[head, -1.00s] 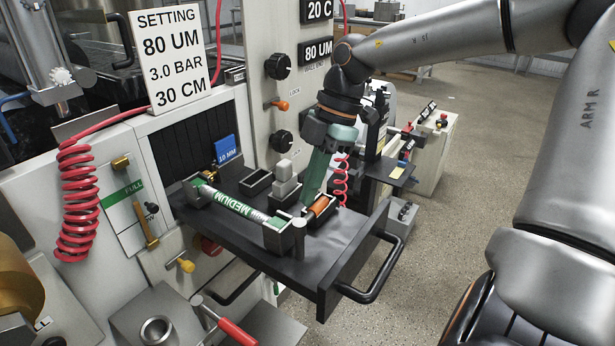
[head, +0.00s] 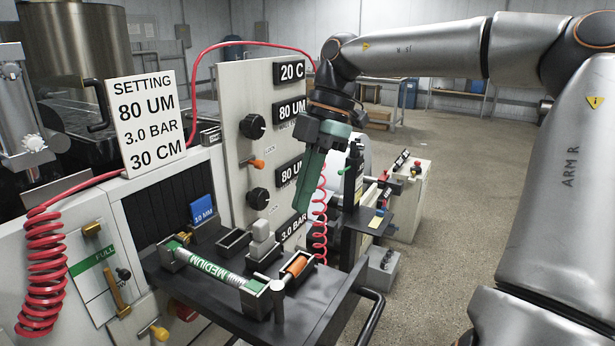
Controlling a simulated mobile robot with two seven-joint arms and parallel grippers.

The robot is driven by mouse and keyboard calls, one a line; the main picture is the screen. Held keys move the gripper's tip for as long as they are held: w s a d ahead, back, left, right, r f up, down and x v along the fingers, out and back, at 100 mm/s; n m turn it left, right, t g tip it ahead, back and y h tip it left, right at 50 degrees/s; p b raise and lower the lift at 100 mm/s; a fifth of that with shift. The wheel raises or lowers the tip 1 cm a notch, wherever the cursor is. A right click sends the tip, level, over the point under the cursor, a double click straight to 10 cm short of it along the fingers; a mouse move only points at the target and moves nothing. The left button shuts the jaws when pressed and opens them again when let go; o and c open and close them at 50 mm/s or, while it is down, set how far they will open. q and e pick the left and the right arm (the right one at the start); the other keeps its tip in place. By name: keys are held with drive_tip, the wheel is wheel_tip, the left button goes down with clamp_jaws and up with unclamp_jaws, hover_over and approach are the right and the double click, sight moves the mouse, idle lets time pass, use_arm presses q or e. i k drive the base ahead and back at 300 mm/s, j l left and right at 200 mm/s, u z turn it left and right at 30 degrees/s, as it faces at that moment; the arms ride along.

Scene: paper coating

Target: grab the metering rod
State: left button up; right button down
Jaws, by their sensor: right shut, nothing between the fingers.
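A rod with a green band marked MEDIUM (head: 213,269) lies across holders on the dark tray (head: 205,302). A shorter copper-coloured roller (head: 297,265) lies in a holder at the tray's right. I cannot tell for certain which of them is the metering rod. My right gripper (head: 302,212) hangs from the upper right with its green fingers pointing down. It is shut and empty, above and apart from the copper roller and the tray. My left gripper is not in view.
A grey block (head: 262,238) and an open box (head: 234,241) stand on the tray behind the rod. A control panel (head: 240,165) with knobs rises behind them. A red coiled hose (head: 320,210) hangs near my right gripper. Open floor (head: 450,240) lies to the right.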

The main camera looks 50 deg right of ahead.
sight(217, 272)
drive_tip(key=k, duration=1)
